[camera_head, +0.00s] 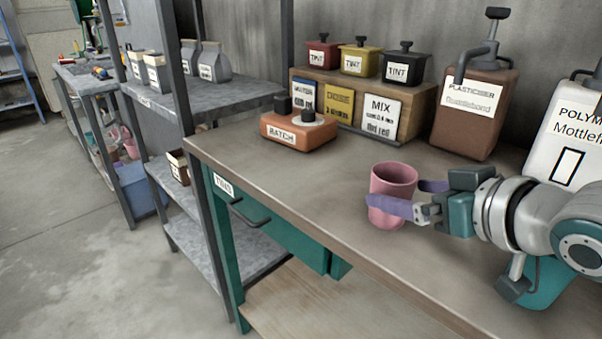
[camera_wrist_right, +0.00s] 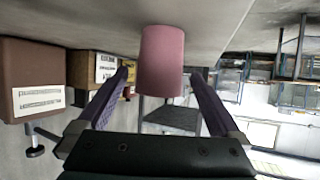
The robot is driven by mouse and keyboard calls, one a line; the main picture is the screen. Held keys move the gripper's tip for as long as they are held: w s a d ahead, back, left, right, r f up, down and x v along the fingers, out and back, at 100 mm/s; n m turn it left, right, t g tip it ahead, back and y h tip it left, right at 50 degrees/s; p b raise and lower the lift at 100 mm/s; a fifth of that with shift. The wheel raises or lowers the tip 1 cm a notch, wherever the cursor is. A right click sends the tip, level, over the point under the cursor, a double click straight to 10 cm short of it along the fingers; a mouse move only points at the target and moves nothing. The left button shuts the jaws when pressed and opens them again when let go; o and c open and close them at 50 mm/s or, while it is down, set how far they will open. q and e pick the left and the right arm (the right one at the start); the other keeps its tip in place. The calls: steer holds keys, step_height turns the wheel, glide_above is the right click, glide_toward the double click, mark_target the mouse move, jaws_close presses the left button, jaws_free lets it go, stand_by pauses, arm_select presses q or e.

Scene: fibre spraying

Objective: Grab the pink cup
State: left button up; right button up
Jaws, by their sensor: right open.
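The pink cup (camera_head: 394,182) stands upright on the brown worktop (camera_head: 300,172), near its front edge. My right gripper (camera_head: 400,197) is open, with one purple finger in front of the cup and the other behind its right side. In the right wrist view the cup (camera_wrist_right: 162,62) shows between and beyond the two purple fingers (camera_wrist_right: 163,85). I cannot tell whether either finger touches it. My left gripper is in neither view.
An orange batch box (camera_head: 298,132) sits left of the cup. A wooden rack (camera_head: 412,98) with tint pots and labelled cards stands behind. A brown plasticiser jug (camera_head: 472,112) and a white polymer jug (camera_head: 560,135) stand at right.

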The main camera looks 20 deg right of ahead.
mark_target(379, 189)
steer(key=b+x, duration=0.2)
steer(key=x, duration=0.5)
steer(key=c, duration=1)
steer(key=shift+c, duration=1.4)
